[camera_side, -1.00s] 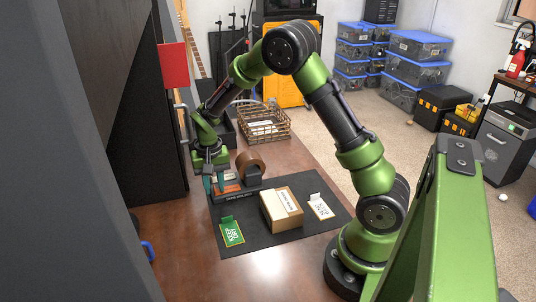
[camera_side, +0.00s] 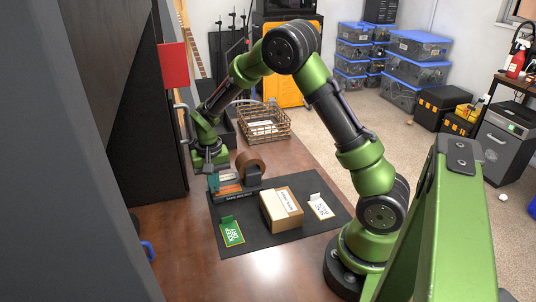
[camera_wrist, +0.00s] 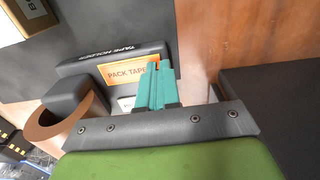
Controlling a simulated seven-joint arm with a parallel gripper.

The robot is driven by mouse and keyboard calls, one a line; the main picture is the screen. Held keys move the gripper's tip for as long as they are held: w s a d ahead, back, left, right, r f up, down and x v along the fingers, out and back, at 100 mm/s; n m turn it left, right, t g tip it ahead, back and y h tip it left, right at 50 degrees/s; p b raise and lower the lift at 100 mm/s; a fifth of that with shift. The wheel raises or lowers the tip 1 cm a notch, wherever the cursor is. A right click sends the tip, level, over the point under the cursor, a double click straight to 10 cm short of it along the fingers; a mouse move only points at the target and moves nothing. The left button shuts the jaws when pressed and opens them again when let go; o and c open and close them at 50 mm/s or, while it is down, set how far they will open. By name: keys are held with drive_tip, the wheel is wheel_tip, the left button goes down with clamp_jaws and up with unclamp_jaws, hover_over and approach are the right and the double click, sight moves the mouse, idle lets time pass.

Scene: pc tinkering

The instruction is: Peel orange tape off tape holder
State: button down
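The black tape holder (camera_wrist: 112,56), lettered "TAPE HOLDER", lies on the dark mat; it also shows in the side view (camera_side: 238,196). An orange tape strip marked "PACK TAPE" (camera_wrist: 125,73) lies on it, and shows in the side view (camera_side: 229,189). A brown tape roll (camera_side: 251,163) sits at the holder's right end, and at left in the wrist view (camera_wrist: 52,128). My gripper (camera_wrist: 156,72) has its two teal fingers close together at the strip's end, with a bit of orange at their tips. It appears shut on that end; the exact contact is hidden.
A cardboard box (camera_side: 281,209), a green card (camera_side: 231,232) and a white card (camera_side: 321,207) are on the dark mat (camera_side: 262,236). A wire basket (camera_side: 264,122) stands behind. A black cabinet rises left of my gripper. Bare wooden table lies in front.

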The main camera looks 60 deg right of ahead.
drive_tip(key=shift+w+a+r, duration=0.2)
drive_tip(key=shift+r, duration=0.65)
drive_tip(key=shift+w+a+r, duration=0.15)
drive_tip(key=shift+r, duration=0.7)
idle(0.4)
drive_tip(key=shift+r, duration=2.5)
